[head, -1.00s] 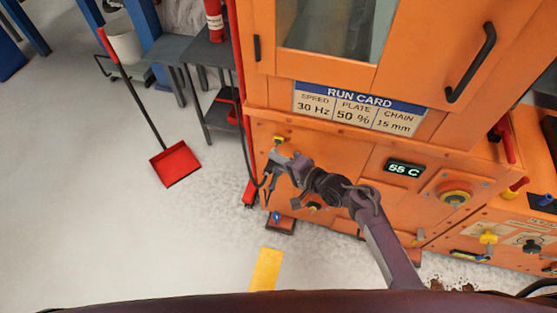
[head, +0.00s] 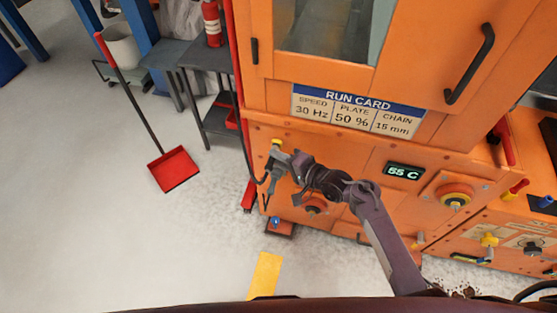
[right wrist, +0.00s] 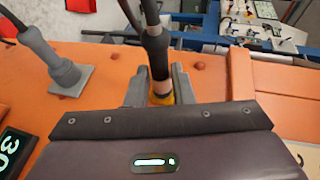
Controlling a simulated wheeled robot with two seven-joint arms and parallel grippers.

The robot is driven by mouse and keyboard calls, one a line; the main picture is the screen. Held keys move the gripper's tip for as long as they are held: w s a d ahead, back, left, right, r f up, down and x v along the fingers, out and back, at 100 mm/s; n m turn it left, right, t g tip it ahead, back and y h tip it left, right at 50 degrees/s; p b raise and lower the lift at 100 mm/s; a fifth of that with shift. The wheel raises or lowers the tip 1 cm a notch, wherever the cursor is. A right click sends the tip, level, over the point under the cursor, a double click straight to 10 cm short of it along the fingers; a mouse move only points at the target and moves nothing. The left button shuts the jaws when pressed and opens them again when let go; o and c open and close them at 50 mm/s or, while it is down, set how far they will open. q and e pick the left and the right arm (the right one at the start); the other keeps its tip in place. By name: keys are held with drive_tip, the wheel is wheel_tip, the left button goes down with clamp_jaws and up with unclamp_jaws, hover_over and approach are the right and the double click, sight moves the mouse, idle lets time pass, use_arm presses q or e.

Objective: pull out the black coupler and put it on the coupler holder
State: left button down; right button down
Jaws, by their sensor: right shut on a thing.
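In the right wrist view the black coupler (right wrist: 158,58) stands between the fingers of my right gripper (right wrist: 160,88), with a dark cable leaving its top. The gripper is shut on it. A pale band and a yellow ring (right wrist: 162,98) show at its lower end; whether it still sits in a socket is hidden. In the head view my right gripper (head: 283,163) is close to the orange machine's front, at its lower left, just below a yellow-topped fitting (head: 276,143). I cannot make out the coupler holder with certainty. My left gripper is not in view.
A grey fitting with a cable (right wrist: 62,68) stands on the orange panel (right wrist: 100,60) beside the gripper. In the head view a red knob (head: 315,206) lies below my arm. A grey side table (head: 210,65) and red dustpan (head: 173,169) stand left; the floor between is free.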

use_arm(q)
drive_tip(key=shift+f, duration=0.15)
use_arm(e)
drive_tip(key=shift+w+d, duration=0.2)
drive_tip(key=shift+w, duration=0.25)
drive_tip(key=c, duration=1.2)
unclamp_jaws()
drive_tip(key=shift+o, duration=0.2)
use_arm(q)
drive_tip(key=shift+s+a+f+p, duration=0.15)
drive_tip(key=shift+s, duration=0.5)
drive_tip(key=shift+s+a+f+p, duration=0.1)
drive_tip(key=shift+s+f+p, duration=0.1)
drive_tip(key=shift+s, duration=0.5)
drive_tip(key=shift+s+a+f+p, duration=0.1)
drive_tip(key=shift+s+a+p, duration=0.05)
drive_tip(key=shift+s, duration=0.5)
use_arm(e)
drive_tip(key=v, duration=0.7)
drive_tip(key=shift+s+d, duration=0.25)
drive_tip(key=shift+d, duration=0.05)
